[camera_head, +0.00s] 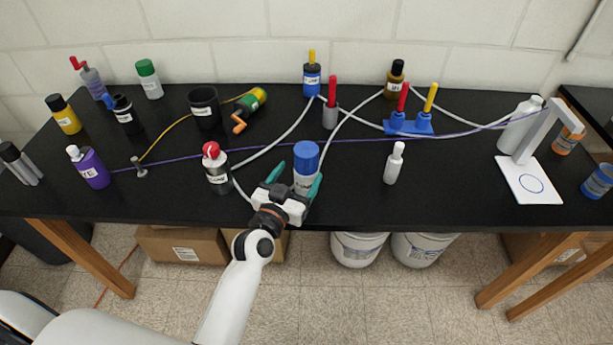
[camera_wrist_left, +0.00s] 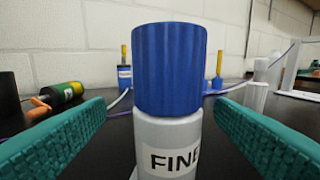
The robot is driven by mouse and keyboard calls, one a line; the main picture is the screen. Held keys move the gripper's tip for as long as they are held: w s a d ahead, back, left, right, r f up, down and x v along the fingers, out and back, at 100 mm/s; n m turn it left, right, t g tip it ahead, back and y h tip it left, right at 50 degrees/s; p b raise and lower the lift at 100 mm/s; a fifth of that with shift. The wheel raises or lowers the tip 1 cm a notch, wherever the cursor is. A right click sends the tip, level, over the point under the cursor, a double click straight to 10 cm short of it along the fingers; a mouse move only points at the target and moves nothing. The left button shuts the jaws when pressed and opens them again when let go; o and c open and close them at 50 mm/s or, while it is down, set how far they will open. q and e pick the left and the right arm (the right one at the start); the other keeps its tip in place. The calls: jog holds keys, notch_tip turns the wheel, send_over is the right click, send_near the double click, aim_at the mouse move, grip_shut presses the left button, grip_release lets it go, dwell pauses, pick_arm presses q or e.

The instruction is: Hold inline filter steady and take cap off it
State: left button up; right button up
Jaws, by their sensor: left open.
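A white-grey cylinder (camera_head: 306,184) with a ribbed blue cap (camera_head: 306,155) stands upright near the front middle of the black bench; I take it for the inline filter. In the left wrist view its body (camera_wrist_left: 168,145) carries a label reading "FINE", cut off at the edge, and the blue cap (camera_wrist_left: 169,70) sits on top. My left gripper (camera_head: 296,180) is open, with its green fingers on either side of the body. In the wrist view, gaps show between both fingers and the body. My right gripper is not in view.
A grey bottle with a red cap (camera_head: 216,168) stands just left of the filter, and a white bottle (camera_head: 394,165) stands to the right. Pale tubes and a purple cord (camera_head: 262,147) run behind it. A white stand (camera_head: 530,180) is at far right.

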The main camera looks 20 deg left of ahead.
pick_arm(q)
jog(key=w, duration=0.2)
jog(key=w+d+p, duration=0.1)
jog(key=w, duration=0.1)
jog(key=shift+w+d+r, duration=0.1)
jog(key=shift+w, duration=0.75)
jog(key=shift+s, duration=0.1)
jog(key=c, duration=1.1)
